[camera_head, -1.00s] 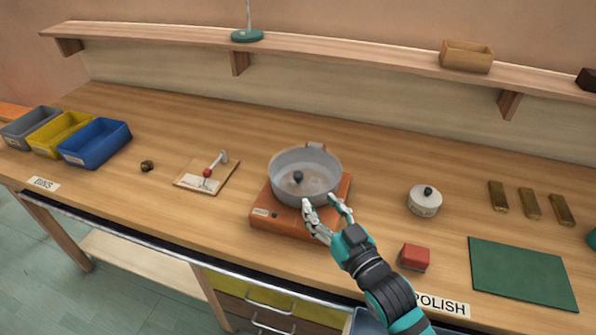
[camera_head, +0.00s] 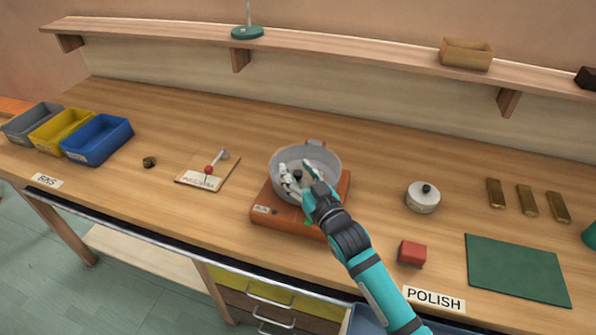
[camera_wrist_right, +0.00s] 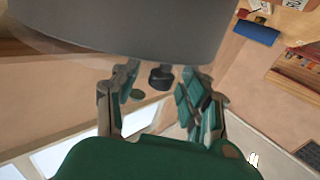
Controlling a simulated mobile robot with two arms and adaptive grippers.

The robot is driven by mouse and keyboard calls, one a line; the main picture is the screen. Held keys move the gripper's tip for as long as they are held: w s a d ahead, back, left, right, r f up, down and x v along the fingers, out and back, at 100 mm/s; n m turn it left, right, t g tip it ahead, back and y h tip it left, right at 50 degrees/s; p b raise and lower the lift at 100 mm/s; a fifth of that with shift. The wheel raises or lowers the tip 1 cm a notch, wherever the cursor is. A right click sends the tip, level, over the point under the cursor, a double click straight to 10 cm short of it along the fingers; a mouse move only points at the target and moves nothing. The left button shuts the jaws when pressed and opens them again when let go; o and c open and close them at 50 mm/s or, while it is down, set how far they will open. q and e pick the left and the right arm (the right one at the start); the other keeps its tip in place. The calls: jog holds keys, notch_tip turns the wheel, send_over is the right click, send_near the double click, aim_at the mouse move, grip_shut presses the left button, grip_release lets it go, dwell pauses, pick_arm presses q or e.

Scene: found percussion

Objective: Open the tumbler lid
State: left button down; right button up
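The tumbler (camera_head: 328,197) is a round grey metal pan-like vessel on an orange base (camera_head: 280,221) at the middle of the bench. A dark knob (camera_head: 298,175) shows inside its rim, and it also appears in the wrist view (camera_wrist_right: 160,77). I cannot make out the lid's edge clearly. My right gripper (camera_head: 298,174) is over the tumbler, its fingers on either side of the knob. In the wrist view the right gripper (camera_wrist_right: 163,92) is open, with gaps showing between the fingers and the knob. My left gripper is not in view.
A board with a red-knobbed lever (camera_head: 208,170) and a blue bin (camera_head: 97,141) are left. A shelf (camera_head: 350,50) runs behind. Bench behind the tumbler is clear.

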grip_shut()
jog(key=shift+w+a+f, duration=0.15)
jog(key=shift+w+f, duration=0.1)
jog(key=shift+f, duration=0.1)
dwell(0.3)
